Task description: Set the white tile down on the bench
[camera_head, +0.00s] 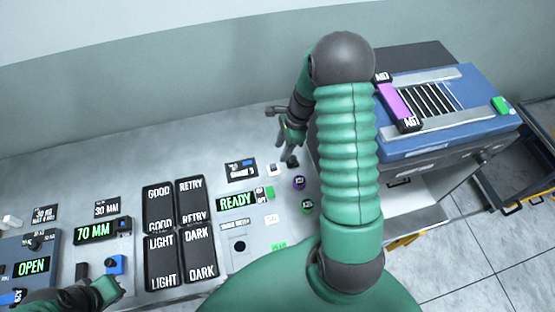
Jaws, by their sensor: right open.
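My right gripper (287,150) is open above the back of the bench (130,160), right of the middle, with its fingers pointing down. A small white square piece (273,170), which looks like the white tile, lies on the bench just below and left of the fingers. It seems apart from them, but the gap is hard to judge. My left arm shows only in part at the lower left edge (88,296); its jaws cannot be made out.
A READY display (236,202) and black GOOD, RETRY, LIGHT and DARK panels (175,230) fill the bench's middle. A 70 MM unit (95,231) and an OPEN unit (32,266) stand left. A blue machine (440,115) stands right. The back left of the bench is clear.

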